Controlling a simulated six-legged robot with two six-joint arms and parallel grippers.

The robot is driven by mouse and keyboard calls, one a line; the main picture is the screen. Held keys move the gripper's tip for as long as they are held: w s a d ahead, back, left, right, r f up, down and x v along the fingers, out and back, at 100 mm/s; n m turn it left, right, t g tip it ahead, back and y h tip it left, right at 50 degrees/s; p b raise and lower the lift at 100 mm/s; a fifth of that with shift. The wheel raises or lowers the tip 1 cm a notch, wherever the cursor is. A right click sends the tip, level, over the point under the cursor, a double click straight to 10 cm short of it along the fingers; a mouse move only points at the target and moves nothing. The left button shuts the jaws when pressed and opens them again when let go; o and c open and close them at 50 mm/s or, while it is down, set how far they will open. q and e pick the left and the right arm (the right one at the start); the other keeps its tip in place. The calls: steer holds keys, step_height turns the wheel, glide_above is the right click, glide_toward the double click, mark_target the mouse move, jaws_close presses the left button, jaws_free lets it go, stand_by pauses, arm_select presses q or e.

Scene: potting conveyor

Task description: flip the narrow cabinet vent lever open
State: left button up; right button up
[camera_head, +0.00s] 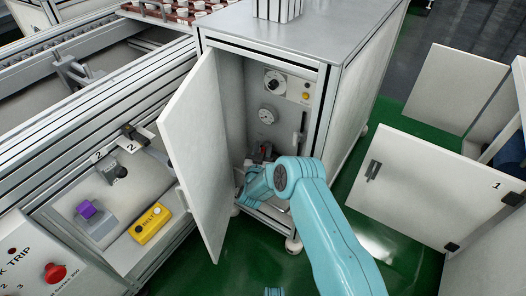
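The narrow cabinet (360,90) stands at the centre with its pale door (195,150) swung open to the left. Inside, a panel carries a black dial (275,82), a round gauge (267,114) and a dark upright handle (301,124) at the right. A dark fitting with a red part (262,152) sits lower down. I cannot tell for certain which fitting is the vent lever. My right arm reaches in from the lower right. My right gripper (241,190) is low in the opening, close to the door; its fingers are too small and hidden to read.
A conveyor frame (100,90) runs along the left, with a yellow belt box (150,223), a purple-topped control (92,215) and a red trip button (54,272) below. A panel door marked 1 (430,190) stands open at the right. Green floor (390,240) shows between.

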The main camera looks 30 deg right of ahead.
steer(key=shift+d, duration=0.1)
jaws_close()
steer(key=shift+w+n, duration=0.25)
steer(key=shift+n, duration=0.45)
jaws_free()
steer(key=p+v, duration=0.5)
steer(key=v, duration=1.1)
steer(key=shift+a+r+p, duration=0.3)
steer(key=shift+r+p, duration=0.1)
steer(key=shift+r, duration=0.05)
